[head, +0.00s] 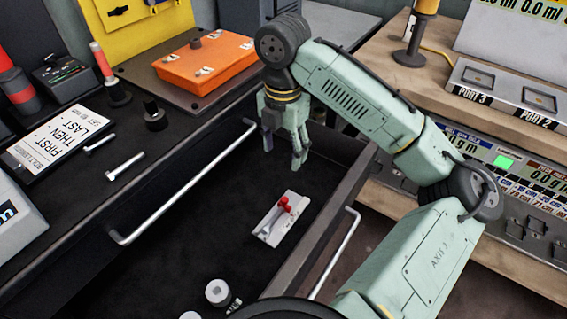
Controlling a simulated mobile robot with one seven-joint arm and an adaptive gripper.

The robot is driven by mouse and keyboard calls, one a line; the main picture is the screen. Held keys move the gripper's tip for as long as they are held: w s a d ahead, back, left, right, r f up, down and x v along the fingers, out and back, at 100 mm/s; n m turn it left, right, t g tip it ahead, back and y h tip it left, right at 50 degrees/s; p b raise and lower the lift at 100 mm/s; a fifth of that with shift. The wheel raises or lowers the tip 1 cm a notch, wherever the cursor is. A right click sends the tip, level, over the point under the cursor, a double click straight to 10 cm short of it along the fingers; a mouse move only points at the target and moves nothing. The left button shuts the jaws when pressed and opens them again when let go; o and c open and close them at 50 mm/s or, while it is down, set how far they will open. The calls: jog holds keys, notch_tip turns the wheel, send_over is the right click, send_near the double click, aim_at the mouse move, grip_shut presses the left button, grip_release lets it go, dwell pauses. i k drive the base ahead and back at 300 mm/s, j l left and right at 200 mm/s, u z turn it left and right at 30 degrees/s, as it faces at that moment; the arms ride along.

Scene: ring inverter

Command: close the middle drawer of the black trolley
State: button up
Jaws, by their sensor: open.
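The black trolley (75,205) stands at the left, with a closed upper drawer whose silver bar handle (185,185) faces the opening. Below it an open drawer (340,195) is pulled far out toward the right; it appears to be the middle one. Its silver front handle (336,252) is on the outer right side, partly hidden by my arm. My gripper (284,154) is open, fingers pointing down, over or inside the far part of the drawer. I see no contact with the drawer front. Whether the fingertips touch the drawer floor I cannot tell.
Inside the drawer lie a white plate with a red-topped part (276,220) and small white-capped pieces (217,292). The trolley top holds an orange box (204,62), a white sign (57,138) and bolts. A wooden bench (385,55) with instruments stands beyond the drawer front.

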aim_at(208, 256)
jog(key=k+l, duration=0.15)
jog(key=k, duration=0.35)
jog(key=k+l, duration=0.15)
jog(key=k, duration=0.35)
